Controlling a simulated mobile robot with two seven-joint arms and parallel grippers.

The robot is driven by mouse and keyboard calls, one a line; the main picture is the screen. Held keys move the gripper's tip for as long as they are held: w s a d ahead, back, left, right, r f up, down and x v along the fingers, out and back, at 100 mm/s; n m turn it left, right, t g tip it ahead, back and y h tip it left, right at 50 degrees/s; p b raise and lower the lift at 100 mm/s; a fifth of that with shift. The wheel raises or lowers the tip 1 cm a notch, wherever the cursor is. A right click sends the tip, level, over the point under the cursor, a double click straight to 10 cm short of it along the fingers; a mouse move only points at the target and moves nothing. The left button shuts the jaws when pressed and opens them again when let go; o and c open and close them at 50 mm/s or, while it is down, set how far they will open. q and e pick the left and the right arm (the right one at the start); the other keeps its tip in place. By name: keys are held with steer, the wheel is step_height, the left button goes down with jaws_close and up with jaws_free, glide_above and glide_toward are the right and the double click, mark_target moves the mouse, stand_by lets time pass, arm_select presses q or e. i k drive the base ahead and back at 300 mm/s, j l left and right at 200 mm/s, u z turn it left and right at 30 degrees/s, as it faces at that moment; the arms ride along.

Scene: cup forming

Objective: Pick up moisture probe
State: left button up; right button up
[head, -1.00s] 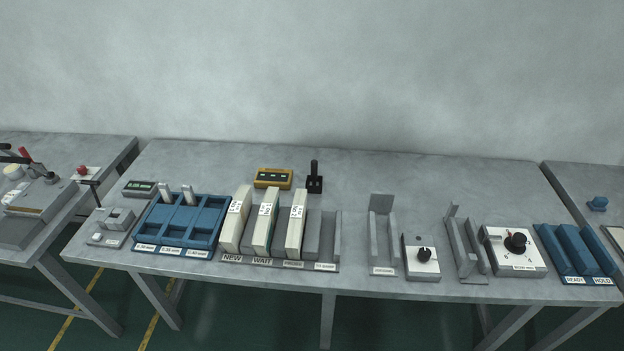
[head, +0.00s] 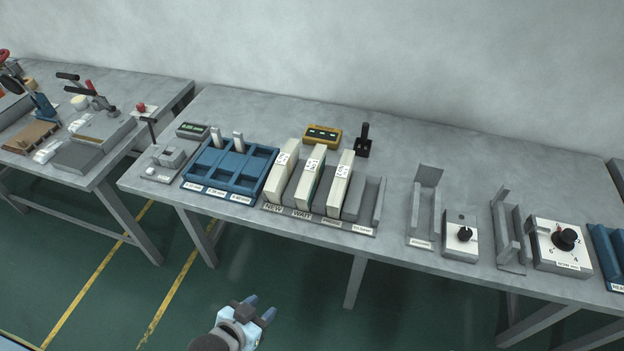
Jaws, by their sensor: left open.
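The likely moisture probe (head: 365,132) is a black upright handle in a small black stand at the back of the middle table, beside a yellow meter box (head: 322,136) with a dark display. No label on it is readable. My left gripper (head: 261,307) is at the bottom of the view, in front of the table and over the green floor. It is open and empty, well apart from the probe. My right gripper is out of view.
A rack of pale upright blocks (head: 310,180) stands in front of the probe. A blue tray (head: 230,172) is to its left. Grey holders (head: 424,205) and a dial box (head: 460,237) are to the right. The table's back strip right of the probe is clear.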

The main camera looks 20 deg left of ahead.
mark_target(365, 126)
steer(key=i+l+z, duration=0.25)
steer(key=i, duration=0.35)
steer(key=i+l+z, duration=0.2)
steer(key=i, duration=0.4)
steer(key=j, duration=0.1)
